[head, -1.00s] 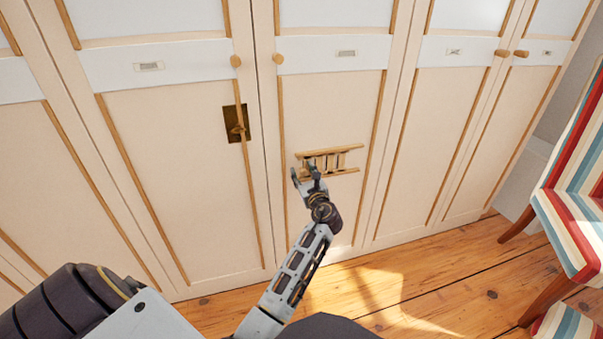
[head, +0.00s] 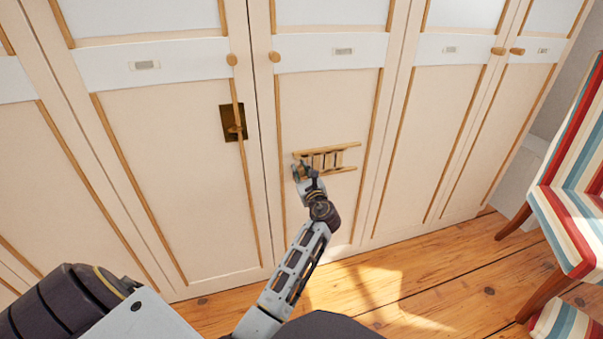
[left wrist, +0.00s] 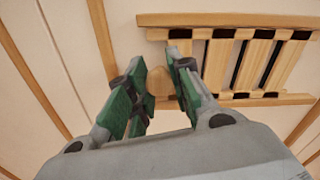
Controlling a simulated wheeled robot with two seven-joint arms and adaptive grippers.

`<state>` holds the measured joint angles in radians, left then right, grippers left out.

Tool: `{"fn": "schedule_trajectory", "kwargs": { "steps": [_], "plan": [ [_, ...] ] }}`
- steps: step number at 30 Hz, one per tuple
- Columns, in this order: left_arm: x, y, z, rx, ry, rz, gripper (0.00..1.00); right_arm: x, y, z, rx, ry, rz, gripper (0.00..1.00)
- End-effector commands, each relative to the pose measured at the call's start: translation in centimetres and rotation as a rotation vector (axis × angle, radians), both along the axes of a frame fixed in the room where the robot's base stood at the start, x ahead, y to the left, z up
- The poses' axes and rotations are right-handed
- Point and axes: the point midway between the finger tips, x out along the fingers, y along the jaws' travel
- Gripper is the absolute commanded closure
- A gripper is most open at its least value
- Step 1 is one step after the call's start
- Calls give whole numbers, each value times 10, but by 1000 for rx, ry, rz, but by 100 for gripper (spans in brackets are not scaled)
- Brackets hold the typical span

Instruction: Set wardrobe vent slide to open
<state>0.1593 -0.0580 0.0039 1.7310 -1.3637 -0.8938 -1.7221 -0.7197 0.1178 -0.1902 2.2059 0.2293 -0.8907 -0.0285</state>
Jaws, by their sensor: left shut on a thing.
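The wooden vent slide (head: 330,160) is set on a cream wardrobe door, between two horizontal wooden rails. In the left wrist view the vent (left wrist: 240,60) shows upright slats with dark gaps between them, so it is at least partly open. My left gripper (head: 303,170) is at the vent's left end. In the left wrist view its green-padded fingers (left wrist: 162,80) are closed around a small rounded wooden knob (left wrist: 158,84) at the left of the slats. The fingers partly hide the knob and the lower left rail. My right gripper is not in view.
A brass latch plate (head: 233,123) is on the door to the left. Round wooden knobs (head: 274,57) sit higher on the doors. A striped chair (head: 570,200) stands at the right. The wooden floor (head: 400,290) before the wardrobe is clear.

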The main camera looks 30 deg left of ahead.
Motion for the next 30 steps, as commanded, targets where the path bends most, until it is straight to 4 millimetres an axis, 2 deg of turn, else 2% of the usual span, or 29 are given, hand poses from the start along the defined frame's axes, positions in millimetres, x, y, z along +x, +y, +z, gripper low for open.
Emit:
{"fn": "schedule_trajectory", "kwargs": {
  "steps": [7,15,26,27,30],
  "plan": [
    [13,-10,0,-1,2,-1,100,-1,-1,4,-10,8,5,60],
    [31,-26,0,0,1,0,100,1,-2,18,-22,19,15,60],
    [33,-28,0,-1,1,0,100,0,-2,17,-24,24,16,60],
    [33,-28,0,-1,1,0,75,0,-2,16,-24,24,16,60],
    [33,-28,0,-1,1,0,62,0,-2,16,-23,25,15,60]
  ]
}}
